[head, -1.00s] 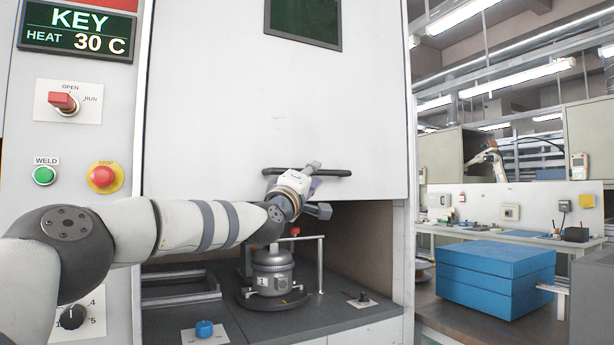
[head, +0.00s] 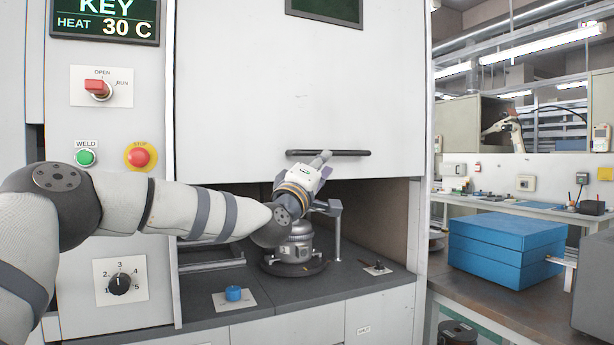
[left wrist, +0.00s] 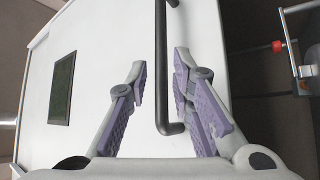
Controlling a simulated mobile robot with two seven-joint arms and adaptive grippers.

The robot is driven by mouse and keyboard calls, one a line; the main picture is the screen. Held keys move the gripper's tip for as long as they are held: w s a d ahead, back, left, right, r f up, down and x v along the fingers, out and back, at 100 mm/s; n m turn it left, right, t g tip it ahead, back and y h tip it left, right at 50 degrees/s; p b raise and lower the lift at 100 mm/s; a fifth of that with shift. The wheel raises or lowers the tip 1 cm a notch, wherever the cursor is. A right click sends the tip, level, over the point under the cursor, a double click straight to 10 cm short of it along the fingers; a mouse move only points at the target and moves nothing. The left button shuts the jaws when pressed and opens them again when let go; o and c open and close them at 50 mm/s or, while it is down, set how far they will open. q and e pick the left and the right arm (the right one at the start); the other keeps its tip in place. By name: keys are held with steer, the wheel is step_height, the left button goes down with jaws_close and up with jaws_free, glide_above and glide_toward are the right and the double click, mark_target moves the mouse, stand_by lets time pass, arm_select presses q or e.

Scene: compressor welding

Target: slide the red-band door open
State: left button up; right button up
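The door is a large white panel (head: 240,95) with a dark window at its top and a black horizontal bar handle (head: 350,153) near its lower edge. No red band shows on it now. The door's lower edge sits above an open gap with the workspace below. My left gripper (head: 328,182) is at the handle, its upper finger overlapping the bar in the head view. In the left wrist view its purple-padded fingers (left wrist: 160,95) are apart, with the handle (left wrist: 162,60) running between them. My right gripper is out of view.
Below the door, a grey compressor (head: 298,245) stands on the dark bench, partly hidden by my arm. A control panel with a red switch (head: 98,87) and buttons is at left. A blue box (head: 507,248) sits on a bench at right.

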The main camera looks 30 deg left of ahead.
arm_select(q)
steer(key=v, duration=0.6)
steer(key=shift+s, duration=0.25)
steer(key=shift+f, duration=0.15)
